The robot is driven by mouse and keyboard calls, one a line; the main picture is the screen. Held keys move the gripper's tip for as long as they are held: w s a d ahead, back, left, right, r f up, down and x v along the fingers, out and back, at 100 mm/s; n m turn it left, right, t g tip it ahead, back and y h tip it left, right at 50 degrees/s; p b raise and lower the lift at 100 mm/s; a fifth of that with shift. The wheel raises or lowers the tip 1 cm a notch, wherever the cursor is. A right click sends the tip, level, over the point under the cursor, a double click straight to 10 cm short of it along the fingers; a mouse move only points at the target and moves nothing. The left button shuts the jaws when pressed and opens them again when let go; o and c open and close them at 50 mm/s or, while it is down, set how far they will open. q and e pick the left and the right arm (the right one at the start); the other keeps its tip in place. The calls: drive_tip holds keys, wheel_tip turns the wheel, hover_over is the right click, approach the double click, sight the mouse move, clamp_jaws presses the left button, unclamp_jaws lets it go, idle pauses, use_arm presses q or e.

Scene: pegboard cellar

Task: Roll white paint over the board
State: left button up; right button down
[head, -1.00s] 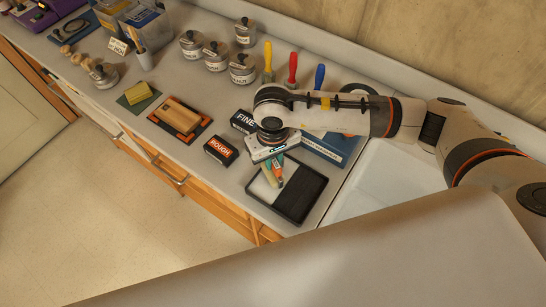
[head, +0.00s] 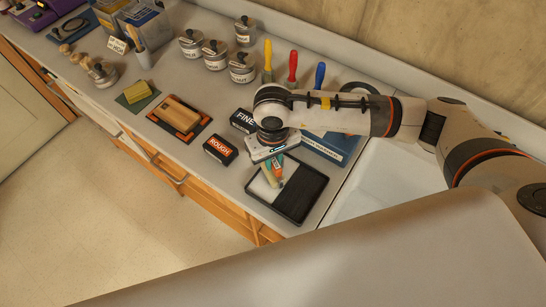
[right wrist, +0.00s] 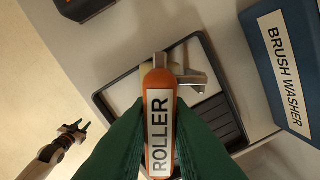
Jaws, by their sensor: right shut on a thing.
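My right gripper (head: 272,160) is shut on the roller (head: 273,173), which has an orange handle with a white ROLLER label. In the right wrist view the roller (right wrist: 159,120) lies between the green fingers (right wrist: 158,135), its metal frame pointing up the picture. The black paint tray (head: 304,192), with white paint in its left part, is directly below; I cannot tell whether the roller touches it. My left gripper (right wrist: 76,131) shows small at the lower left of the right wrist view, its dark fingers apart and empty. I cannot make out the board for certain.
A blue brush washer (head: 334,148) stands just right of the tray. ROUGH (head: 220,150) and FINE (head: 243,121) boxes lie to the left. Lidded tins and upright coloured handles stand behind. A pale flat area (head: 385,185) is at the right.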

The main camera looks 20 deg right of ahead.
drive_tip(key=shift+s+f+b, duration=0.1)
drive_tip(key=shift+s+b, duration=0.05)
drive_tip(key=shift+b, duration=0.4)
idle(1.7)
wheel_tip(320, 180, up, 2)
drive_tip(key=shift+r+p, duration=0.1)
drive_tip(key=shift+p, duration=0.25)
drive_tip(key=shift+r+p, duration=0.7)
drive_tip(key=shift+r, duration=1.8)
